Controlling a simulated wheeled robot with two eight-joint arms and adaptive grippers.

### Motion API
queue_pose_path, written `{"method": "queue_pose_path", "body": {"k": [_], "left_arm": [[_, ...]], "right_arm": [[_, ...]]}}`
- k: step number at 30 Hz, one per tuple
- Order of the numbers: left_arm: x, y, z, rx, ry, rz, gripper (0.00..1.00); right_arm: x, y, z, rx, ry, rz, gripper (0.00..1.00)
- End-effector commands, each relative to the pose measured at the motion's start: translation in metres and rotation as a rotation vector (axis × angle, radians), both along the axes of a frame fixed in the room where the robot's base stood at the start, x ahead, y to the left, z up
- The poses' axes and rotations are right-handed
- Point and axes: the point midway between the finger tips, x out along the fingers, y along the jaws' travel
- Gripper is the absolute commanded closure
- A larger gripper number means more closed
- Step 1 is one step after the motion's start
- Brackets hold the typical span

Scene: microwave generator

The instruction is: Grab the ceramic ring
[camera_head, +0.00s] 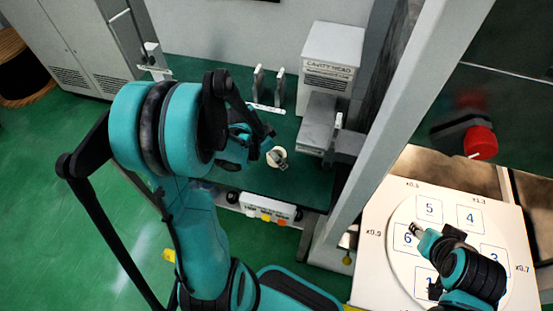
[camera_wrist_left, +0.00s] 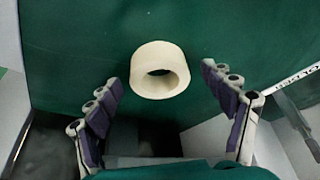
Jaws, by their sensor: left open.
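The ceramic ring is a thick cream-white ring. In the left wrist view, the ring (camera_wrist_left: 160,51) lies on the dark green surface, ahead of and centred between the fingers. My left gripper (camera_wrist_left: 161,80) is open, with one finger on each side of the ring and a gap on both sides. In the head view, a small pale round thing that looks like the ring (camera_head: 271,156) is on the green bench, just beyond my left gripper (camera_head: 262,140). My right gripper (camera_head: 416,231) is above the numbered round plate, far from the ring; its fingers are too small to read.
A white box marked "CAVITY HEAD" (camera_head: 332,62) and a grey block (camera_head: 316,122) stand at the bench's right. Upright pale plates (camera_head: 258,80) stand behind. A grey post (camera_head: 405,110) separates the bench from the numbered round plate (camera_head: 404,213). A red knob (camera_head: 481,142) is upper right.

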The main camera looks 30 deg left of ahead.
Motion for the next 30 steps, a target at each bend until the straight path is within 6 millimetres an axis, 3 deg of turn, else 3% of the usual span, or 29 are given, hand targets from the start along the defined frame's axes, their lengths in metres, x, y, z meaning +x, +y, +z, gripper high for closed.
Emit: {"method": "queue_pose_path", "body": {"k": [6,8,13,23,30], "left_arm": [[0.001,-0.001,-0.001,0.000,0.000,0.001,0.18],[0.001,-0.001,-0.001,0.000,0.000,0.001,0.31],[0.001,-0.001,-0.001,0.000,0.000,0.000,0.76],[0.001,-0.001,0.003,0.000,-0.001,0.000,0.76],[0.001,-0.001,0.047,0.000,0.000,0.001,0.76]], "right_arm": [[0.000,0.000,0.000,0.000,0.000,0.000,0.60],[0.000,0.000,0.000,0.000,0.000,0.000,0.60],[0.000,0.000,0.000,0.000,0.000,0.000,0.60],[0.000,0.000,0.002,0.000,0.000,0.000,0.60],[0.000,0.000,0.022,0.000,0.000,0.000,0.60]]}}
